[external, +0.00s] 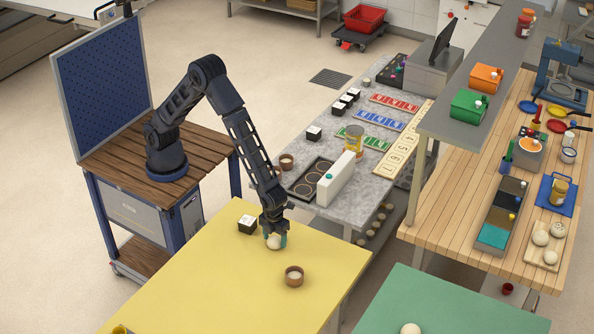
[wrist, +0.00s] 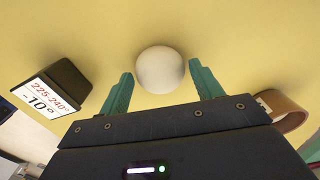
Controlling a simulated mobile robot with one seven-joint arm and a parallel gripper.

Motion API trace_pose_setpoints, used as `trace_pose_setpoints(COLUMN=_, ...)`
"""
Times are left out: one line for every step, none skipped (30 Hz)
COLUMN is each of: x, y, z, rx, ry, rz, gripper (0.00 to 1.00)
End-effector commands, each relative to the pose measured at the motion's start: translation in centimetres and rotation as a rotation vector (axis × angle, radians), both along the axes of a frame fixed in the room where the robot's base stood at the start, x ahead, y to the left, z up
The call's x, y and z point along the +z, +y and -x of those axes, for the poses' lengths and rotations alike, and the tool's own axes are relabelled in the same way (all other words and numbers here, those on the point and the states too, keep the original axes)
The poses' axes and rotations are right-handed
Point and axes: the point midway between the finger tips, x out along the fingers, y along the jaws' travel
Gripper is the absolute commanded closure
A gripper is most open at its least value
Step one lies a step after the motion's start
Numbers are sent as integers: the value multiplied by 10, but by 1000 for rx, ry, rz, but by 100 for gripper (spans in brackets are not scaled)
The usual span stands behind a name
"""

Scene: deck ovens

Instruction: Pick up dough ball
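A pale round dough ball (external: 274,242) sits on the yellow table near its back edge. It also shows in the wrist view (wrist: 160,70). My gripper (external: 275,238) points down over the ball, with its green fingers on either side of it. In the wrist view, the fingers of my gripper (wrist: 160,66) are apart, and a narrow yellow gap shows between each fingertip and the ball. My gripper is open and holds nothing. Another dough ball (external: 410,329) lies on the green table, partly cut off by the frame edge.
A black block with a white label (external: 247,224) stands left of the ball; its temperature label shows in the wrist view (wrist: 53,93). A brown cup (external: 293,276) stands in front and to the right. The grey counter (external: 350,207) lies behind. The yellow table's front is mostly clear.

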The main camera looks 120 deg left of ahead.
Motion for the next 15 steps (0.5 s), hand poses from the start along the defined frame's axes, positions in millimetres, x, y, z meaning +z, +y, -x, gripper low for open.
trace_pose_setpoints(x=0, y=0, z=0, rx=0, ry=0, rz=0, gripper=45)
trace_pose_setpoints(x=0, y=0, z=0, rx=0, ry=0, rz=0, gripper=51)
trace_pose_setpoints(x=0, y=0, z=0, rx=0, ry=0, rz=0, gripper=59)
trace_pose_setpoints(x=0, y=0, z=0, rx=0, ry=0, rz=0, gripper=64)
trace_pose_setpoints(x=0, y=0, z=0, rx=0, ry=0, rz=0, gripper=64)
trace_pose_setpoints(x=0, y=0, z=0, rx=0, ry=0, rz=0, gripper=64)
trace_pose_setpoints(x=0, y=0, z=0, rx=0, ry=0, rz=0, gripper=64)
trace_pose_setpoints(x=0, y=0, z=0, rx=0, ry=0, rz=0, gripper=64)
trace_pose_setpoints(x=0, y=0, z=0, rx=0, ry=0, rz=0, gripper=64)
trace_pose_setpoints(x=0, y=0, z=0, rx=0, ry=0, rz=0, gripper=64)
trace_pose_setpoints(x=0, y=0, z=0, rx=0, ry=0, rz=0, gripper=64)
trace_pose_setpoints(x=0, y=0, z=0, rx=0, ry=0, rz=0, gripper=64)
trace_pose_setpoints(x=0, y=0, z=0, rx=0, ry=0, rz=0, gripper=64)
trace_pose_setpoints(x=1, y=0, z=0, rx=0, ry=0, rz=0, gripper=64)
trace_pose_setpoints(x=2, y=0, z=0, rx=0, ry=0, rz=0, gripper=64)
